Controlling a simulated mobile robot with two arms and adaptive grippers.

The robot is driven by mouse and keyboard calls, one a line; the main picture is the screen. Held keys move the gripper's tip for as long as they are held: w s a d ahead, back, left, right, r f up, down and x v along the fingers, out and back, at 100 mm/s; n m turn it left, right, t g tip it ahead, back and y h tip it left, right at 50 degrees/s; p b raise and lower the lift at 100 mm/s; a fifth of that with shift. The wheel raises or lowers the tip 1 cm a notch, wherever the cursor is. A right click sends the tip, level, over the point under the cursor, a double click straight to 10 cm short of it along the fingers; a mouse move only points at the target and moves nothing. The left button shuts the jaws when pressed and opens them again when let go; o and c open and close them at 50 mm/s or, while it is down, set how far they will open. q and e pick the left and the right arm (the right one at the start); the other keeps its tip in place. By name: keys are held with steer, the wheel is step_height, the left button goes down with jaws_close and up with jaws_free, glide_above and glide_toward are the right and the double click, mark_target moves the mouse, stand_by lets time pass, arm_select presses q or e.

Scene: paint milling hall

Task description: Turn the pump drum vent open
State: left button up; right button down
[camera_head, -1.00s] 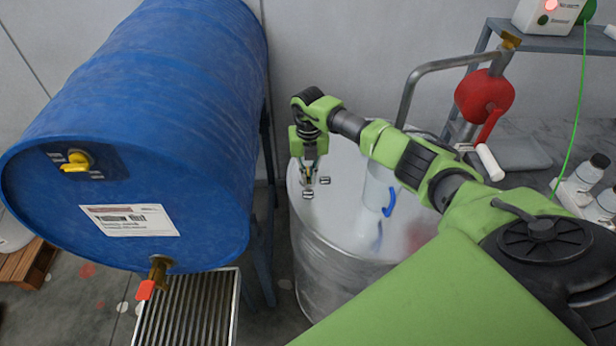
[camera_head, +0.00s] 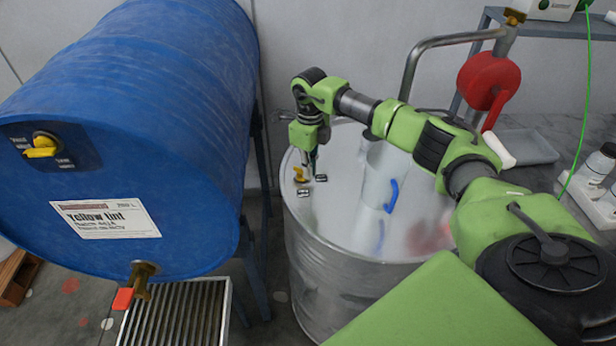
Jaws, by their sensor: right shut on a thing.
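The pump drum (camera_head: 335,240) is an upright steel drum with a pale lid, right of the blue drum. Its vent (camera_head: 299,174) is a small yellow-brass fitting near the left edge of the lid, partly hidden by my gripper. My right gripper (camera_head: 312,184) points down at the lid there and is shut on the vent, its two grey fingertips showing beside it. How far the vent is turned cannot be made out. My left gripper is not in view.
A blue drum (camera_head: 190,90) lies on a stand at left, with a yellow knob (camera_head: 42,147) and a red-handled tap (camera_head: 125,298). A clear jug (camera_head: 378,178) with a blue handle stands on the lid. A red pump (camera_head: 487,82) and bent pipe rise behind my arm.

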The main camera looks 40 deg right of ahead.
steer(key=n, duration=0.1)
steer(key=n+b, duration=0.2)
steer(key=shift+w+d+n, duration=0.25)
steer(key=shift+d+n, duration=0.05)
steer(key=shift+d, duration=0.05)
steer(key=shift+w+d+n+b, duration=0.15)
steer(key=shift+n+b, duration=0.3)
steer(key=shift+n, duration=0.35)
steer(key=shift+w+d+n+b, duration=0.1)
steer(key=shift+n+b, duration=0.3)
steer(key=shift+n, duration=0.4)
steer(key=shift+r, duration=0.1)
steer(key=c, duration=2.2)
jaws_free()
steer(key=shift+r, duration=0.15)
step_height(320, 180, up, 12)
steer(key=shift+f, duration=0.15)
